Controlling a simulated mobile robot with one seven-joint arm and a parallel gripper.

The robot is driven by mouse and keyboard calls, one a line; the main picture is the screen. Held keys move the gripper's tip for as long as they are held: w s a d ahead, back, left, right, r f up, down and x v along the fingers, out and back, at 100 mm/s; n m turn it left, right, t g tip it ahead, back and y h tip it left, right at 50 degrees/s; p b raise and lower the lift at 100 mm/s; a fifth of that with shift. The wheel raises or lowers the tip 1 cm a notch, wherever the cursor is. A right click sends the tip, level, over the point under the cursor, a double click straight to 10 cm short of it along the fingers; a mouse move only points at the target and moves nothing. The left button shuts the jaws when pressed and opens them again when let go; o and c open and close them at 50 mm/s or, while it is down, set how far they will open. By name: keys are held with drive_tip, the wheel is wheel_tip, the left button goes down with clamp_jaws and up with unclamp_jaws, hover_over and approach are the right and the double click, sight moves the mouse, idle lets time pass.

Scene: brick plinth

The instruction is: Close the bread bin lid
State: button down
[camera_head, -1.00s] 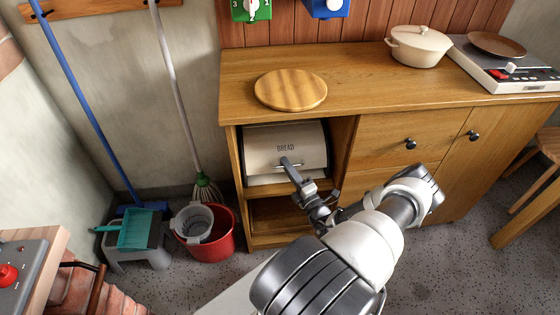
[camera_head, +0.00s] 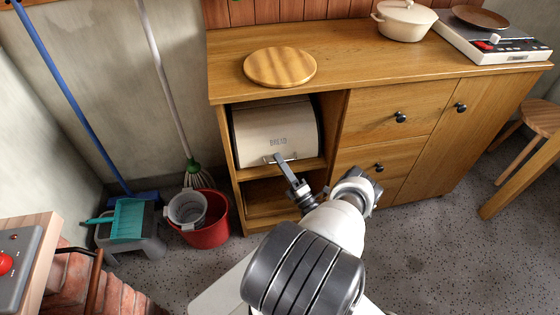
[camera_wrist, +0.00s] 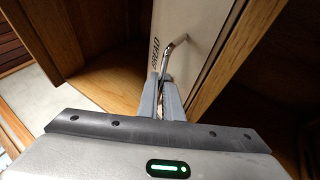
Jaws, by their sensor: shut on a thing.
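The cream bread bin (camera_head: 270,122) stands in the open upper compartment of the wooden cabinet. Its curved lid, marked BREAD, is lowered over the front, with its metal handle (camera_head: 292,157) close to the bottom edge. The handle (camera_wrist: 177,44) and the lid face (camera_wrist: 178,22) also show in the wrist view. My gripper (camera_head: 281,159) reaches in from the front and is shut on the handle. In the wrist view its two fingers (camera_wrist: 164,85) are around the handle bar. Any thin gap under the lid is too small to tell.
The cabinet side wall (camera_head: 222,150) and shelf edge (camera_head: 252,173) closely frame the bin. A round wooden board (camera_head: 280,67) lies on the counter above. A red bucket (camera_head: 208,232) and a grey step stool (camera_head: 132,235) stand on the floor to the left.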

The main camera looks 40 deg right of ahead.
drive_tip(key=shift+w+d+f, duration=0.1)
drive_tip(key=shift+f, duration=0.1)
drive_tip(key=c, duration=2.2)
unclamp_jaws()
drive_tip(key=s, duration=0.5)
drive_tip(key=s+a, duration=0.1)
drive_tip(key=s, duration=0.8)
drive_tip(key=shift+s+a+f+p, duration=0.3)
drive_tip(key=shift+s+a+f, duration=0.1)
